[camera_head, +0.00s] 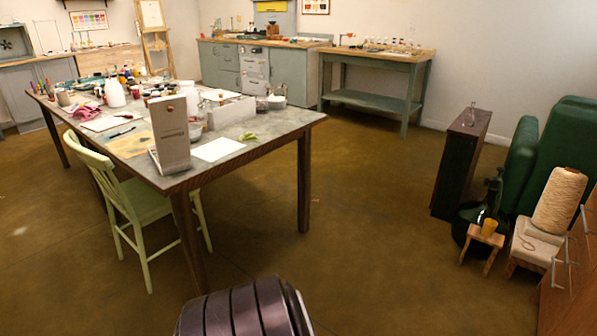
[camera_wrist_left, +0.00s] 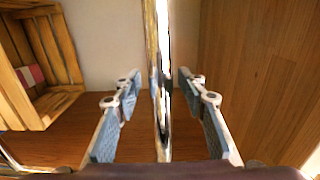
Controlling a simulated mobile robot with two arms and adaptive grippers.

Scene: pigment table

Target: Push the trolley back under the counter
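No trolley can be made out for certain in either view. In the left wrist view, my left gripper (camera_wrist_left: 160,92) is open, with its two blue-padded fingers spread apart. A shiny metal bar (camera_wrist_left: 158,70) runs upright in the picture between the fingers, with gaps visible on both sides. I cannot tell whether this bar belongs to the trolley. My right gripper is in neither view. The grey-green counter (camera_head: 290,68) stands against the back wall in the head view.
A slatted wooden crate (camera_wrist_left: 62,45) is left of the bar, and a wood panel (camera_wrist_left: 265,80) is at right. The head view shows a work table (camera_head: 285,121), green chair (camera_head: 150,200), side bench (camera_head: 385,104), small stool (camera_head: 485,236) and thread cone (camera_head: 560,200). Middle floor is clear.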

